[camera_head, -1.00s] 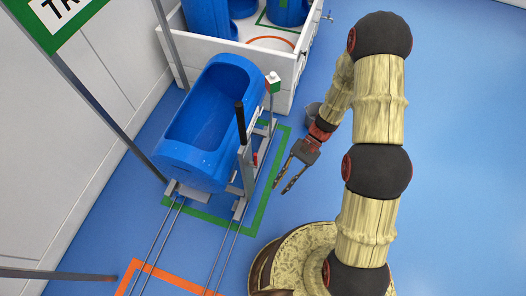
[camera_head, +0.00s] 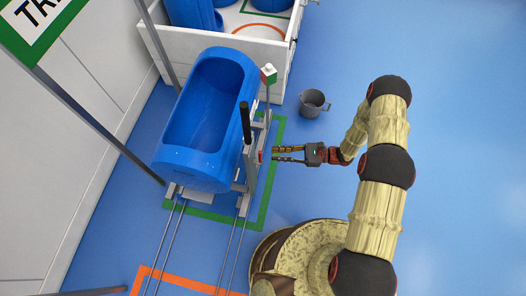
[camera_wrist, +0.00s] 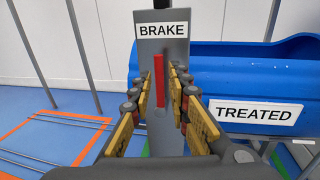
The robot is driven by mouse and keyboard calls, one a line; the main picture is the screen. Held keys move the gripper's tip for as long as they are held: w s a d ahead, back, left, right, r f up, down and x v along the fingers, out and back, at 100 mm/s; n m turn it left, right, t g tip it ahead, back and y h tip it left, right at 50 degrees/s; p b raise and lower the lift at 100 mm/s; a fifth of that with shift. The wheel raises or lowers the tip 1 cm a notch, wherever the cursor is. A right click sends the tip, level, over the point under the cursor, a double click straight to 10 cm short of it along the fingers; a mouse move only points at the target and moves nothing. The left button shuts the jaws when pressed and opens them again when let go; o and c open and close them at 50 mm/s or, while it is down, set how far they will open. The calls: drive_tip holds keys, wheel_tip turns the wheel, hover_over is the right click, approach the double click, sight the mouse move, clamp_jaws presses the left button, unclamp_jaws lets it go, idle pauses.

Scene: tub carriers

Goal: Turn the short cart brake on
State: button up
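The cart carries a blue tub (camera_head: 207,115), which bears a "TREATED" label (camera_wrist: 257,114) in the wrist view. A grey post on the cart's right side holds a "BRAKE" plate (camera_wrist: 162,30). Below the plate is a red brake lever (camera_wrist: 159,80), standing upright; it shows small in the head view (camera_head: 261,156). My gripper (camera_head: 273,155) points left at the lever, a little apart from it in the head view. In the wrist view its fingers (camera_wrist: 161,100) are spread on either side of the lever's lower part, with nothing visibly gripped.
The cart stands on rails (camera_head: 229,250) inside a green floor outline (camera_head: 271,180). A black upright handle (camera_head: 245,122) rises close to the lever. A grey bucket (camera_head: 314,103) stands behind my gripper. A white bin (camera_head: 215,52) holds blue tubs. Floor to the right is clear.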

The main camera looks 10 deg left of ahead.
sight(260, 154)
drive_tip(key=a, duration=0.5)
drive_tip(key=s+a, duration=0.1)
drive_tip(key=a, duration=0.1)
drive_tip(key=shift+a+b, duration=0.25)
drive_tip(key=shift+b, duration=0.15)
drive_tip(key=shift+c, duration=0.2)
drive_tip(key=c, duration=0.4)
clamp_jaws()
